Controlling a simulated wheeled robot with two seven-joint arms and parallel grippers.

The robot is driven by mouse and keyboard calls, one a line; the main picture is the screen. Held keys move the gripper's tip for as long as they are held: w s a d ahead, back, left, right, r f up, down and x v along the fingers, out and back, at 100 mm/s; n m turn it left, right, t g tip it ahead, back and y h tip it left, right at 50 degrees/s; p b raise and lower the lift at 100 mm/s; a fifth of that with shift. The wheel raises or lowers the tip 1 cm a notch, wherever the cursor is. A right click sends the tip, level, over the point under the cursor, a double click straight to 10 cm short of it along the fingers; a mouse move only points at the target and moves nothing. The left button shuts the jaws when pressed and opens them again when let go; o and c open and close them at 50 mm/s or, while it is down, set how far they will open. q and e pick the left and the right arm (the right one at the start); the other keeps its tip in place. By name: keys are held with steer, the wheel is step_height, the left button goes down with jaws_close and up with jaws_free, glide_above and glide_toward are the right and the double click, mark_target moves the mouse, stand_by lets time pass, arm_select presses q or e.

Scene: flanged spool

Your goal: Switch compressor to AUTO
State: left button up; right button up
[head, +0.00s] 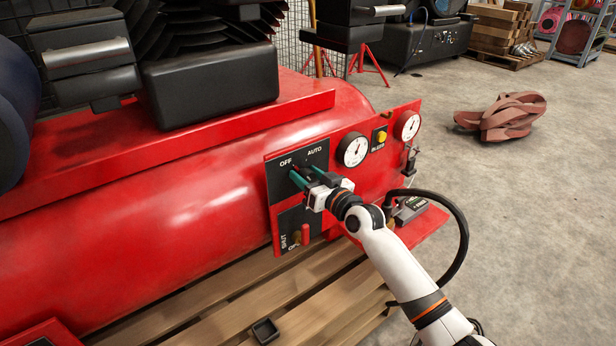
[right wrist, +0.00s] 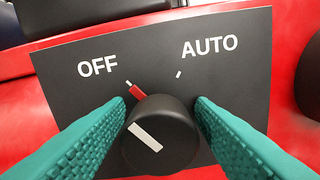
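The dark selector panel (head: 321,155) with OFF and AUTO labels is on the front of the red compressor (head: 190,190). In the right wrist view, the round black selector knob (right wrist: 165,148) has a white bar on its face and a red pointer (right wrist: 136,91) turned to the upper left, at the OFF mark. My right gripper (right wrist: 162,108) has its teal fingers on either side of the knob. I cannot tell whether they press on it. In the head view, my right gripper (head: 304,178) is at the panel and largely hides the knob. My left gripper is not in view.
Two gauges (head: 353,149) and a yellow BLEED button (head: 381,137) sit right of the panel. Below it is a red lever (head: 305,234) by a SHUT label. A black hose (head: 462,225) loops beside my right arm. Wooden slats (head: 290,300) lie underneath.

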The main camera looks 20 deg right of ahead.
steer(key=c, duration=0.7)
steer(key=shift+m, duration=0.4)
steer(key=shift+c, duration=0.2)
steer(key=shift+m+p, duration=0.3)
steer(key=m+p, duration=0.1)
steer(key=m, duration=0.2)
steer(key=m+p, duration=0.1)
steer(key=m, duration=0.2)
steer(key=shift+d+m, duration=0.1)
steer(key=shift+m, duration=0.8)
steer(key=m, duration=0.3)
steer(key=shift+f+m+p, duration=0.15)
steer(key=shift+m+p, duration=0.15)
steer(key=shift+p, duration=0.1)
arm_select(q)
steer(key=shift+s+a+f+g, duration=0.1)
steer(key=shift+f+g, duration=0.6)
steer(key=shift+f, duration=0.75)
arm_select(e)
steer(key=shift+m, duration=0.6)
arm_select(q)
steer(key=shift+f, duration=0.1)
arm_select(e)
steer(key=shift+f, duration=0.1)
